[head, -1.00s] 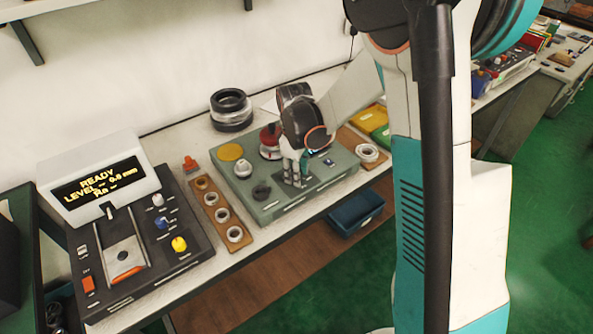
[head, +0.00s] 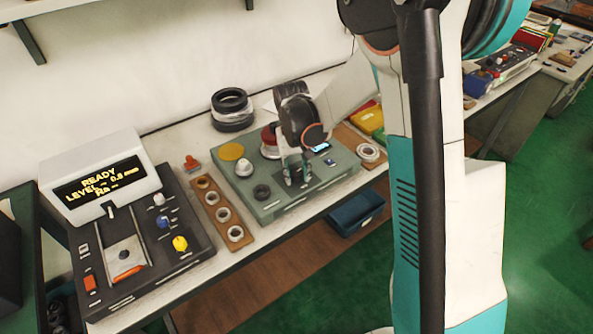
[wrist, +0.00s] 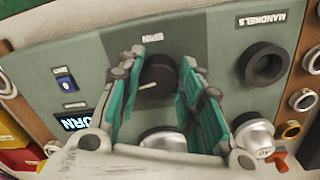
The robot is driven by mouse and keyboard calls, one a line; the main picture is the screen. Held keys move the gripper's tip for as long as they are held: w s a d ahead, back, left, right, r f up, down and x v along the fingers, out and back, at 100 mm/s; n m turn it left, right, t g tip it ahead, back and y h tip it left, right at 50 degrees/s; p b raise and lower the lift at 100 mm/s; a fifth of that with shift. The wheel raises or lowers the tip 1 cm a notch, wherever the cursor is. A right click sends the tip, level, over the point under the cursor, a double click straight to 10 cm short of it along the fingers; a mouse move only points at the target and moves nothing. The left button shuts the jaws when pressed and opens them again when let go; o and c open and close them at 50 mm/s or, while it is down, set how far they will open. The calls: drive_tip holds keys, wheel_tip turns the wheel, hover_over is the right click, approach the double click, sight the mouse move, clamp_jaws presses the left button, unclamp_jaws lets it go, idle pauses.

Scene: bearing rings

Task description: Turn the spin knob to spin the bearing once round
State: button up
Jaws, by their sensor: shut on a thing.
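The dark spin knob (wrist: 157,80) sits under the SPIN label on the grey-green tester panel (wrist: 215,45). My gripper (wrist: 160,72) is shut on the knob, with a teal-padded finger on each side of it in the wrist view. In the head view my gripper (head: 297,180) reaches down to the tester (head: 285,207) and hides the knob. A lit display (wrist: 74,123) on the panel reads "URN", its first letter cut off or hidden. I cannot make out the bearing; a silvery round part (wrist: 163,139) is partly hidden behind my gripper.
A black ring (wrist: 267,64) sits by the MANDRELS label. A silver knob (head: 244,168) and a red round part (head: 269,141) stand on the tester. Boards with rings lie on both sides. A gauge with a READY screen (head: 100,182) stands left, a blue bin (head: 355,212) in front.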

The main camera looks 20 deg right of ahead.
sight(294, 172)
drive_tip(key=m, duration=0.4)
drive_tip(key=shift+m, duration=0.3)
drive_tip(key=shift+a+m, duration=0.1)
drive_tip(key=shift+m, duration=1.7)
drive_tip(key=shift+w, duration=0.1)
drive_tip(key=o, duration=1.1)
drive_tip(key=shift+c, duration=0.2)
wheel_tip(294, 172, up, 12)
drive_tip(key=shift+w+a, duration=0.2)
